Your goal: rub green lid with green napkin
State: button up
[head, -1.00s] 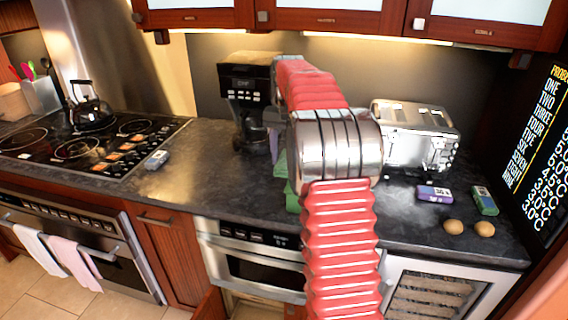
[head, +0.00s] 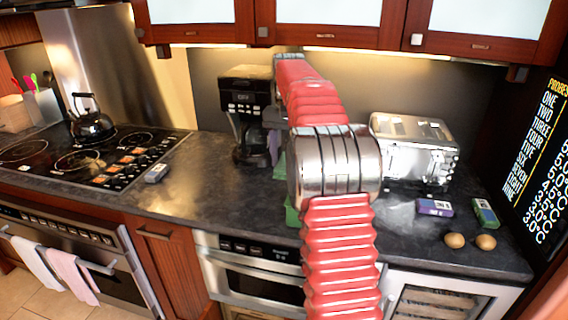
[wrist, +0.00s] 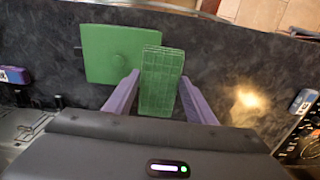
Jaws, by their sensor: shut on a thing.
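The green lid (wrist: 104,50) is a flat square with a round knob, lying on the dark counter in the wrist view. My gripper (wrist: 160,77) has purple fingers and is shut on the green napkin (wrist: 161,95), a folded rectangular pad with a grid-like surface. The napkin overlaps the right edge of the lid in the wrist view; I cannot tell whether they touch. In the head view my red arm hides most of this spot. Only green slivers show left of the arm, one of them near the counter's front edge (head: 291,215).
A coffee maker (head: 245,110) stands left of my arm and a toaster (head: 415,150) right of it. Small boxes, one purple (head: 434,208) and one green (head: 485,212), and two brown round items lie at the right. The counter (head: 205,180) left of my arm is mostly clear.

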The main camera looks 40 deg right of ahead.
jog(key=shift+r, duration=0.9)
